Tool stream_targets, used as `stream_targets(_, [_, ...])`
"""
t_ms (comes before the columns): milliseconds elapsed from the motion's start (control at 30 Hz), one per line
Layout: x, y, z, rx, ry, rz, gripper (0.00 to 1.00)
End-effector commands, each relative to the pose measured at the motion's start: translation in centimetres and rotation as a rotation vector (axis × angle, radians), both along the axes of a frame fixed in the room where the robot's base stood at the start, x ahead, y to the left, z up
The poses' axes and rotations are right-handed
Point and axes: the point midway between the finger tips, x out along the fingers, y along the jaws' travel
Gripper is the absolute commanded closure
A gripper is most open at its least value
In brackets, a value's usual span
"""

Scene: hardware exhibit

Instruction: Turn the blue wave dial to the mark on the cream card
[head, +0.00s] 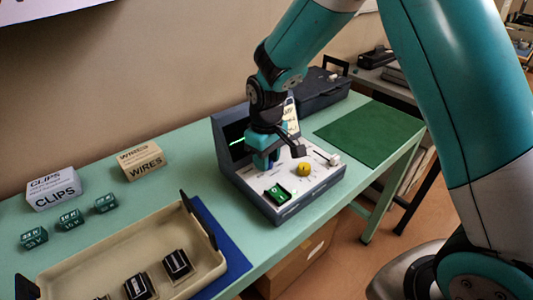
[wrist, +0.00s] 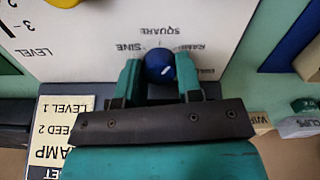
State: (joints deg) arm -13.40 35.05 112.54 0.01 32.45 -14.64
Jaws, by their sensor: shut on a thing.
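The blue wave dial (wrist: 158,63) is a round knob on the white panel of the console. Around it I read the labels SINE, SQUARE, RAMP and one more partly hidden. A short slanted white line shows on the dial. My gripper (wrist: 158,74) is shut on the dial, one teal finger on each side. In the head view my gripper (head: 265,160) reaches down to the console and hides the dial. The cream card (wrist: 66,128) is partly covered by my gripper; I read LEVEL 1, EED 2 and AMP. It also shows behind the arm in the head view (head: 290,113).
On the console (head: 316,187) are a yellow knob (head: 303,170), a green switch (head: 278,193) and a pale-ended lever (head: 334,159). A beige tray (head: 85,254) stands left with dark blocks. A green mat (head: 370,133) lies clear at right. A dark toolbox (head: 318,92) stands behind.

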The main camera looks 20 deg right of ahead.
Motion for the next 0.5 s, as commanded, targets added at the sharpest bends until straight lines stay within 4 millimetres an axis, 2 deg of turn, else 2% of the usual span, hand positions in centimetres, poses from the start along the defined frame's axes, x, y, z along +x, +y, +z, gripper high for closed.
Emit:
stream_targets(200, [-0.01, 0.04, 0.14, 0.001, 0.000, -0.115, 0.90])
stream_targets(500, [0.01, 0.05, 0.07, 0.001, 0.000, -0.184, 0.90])
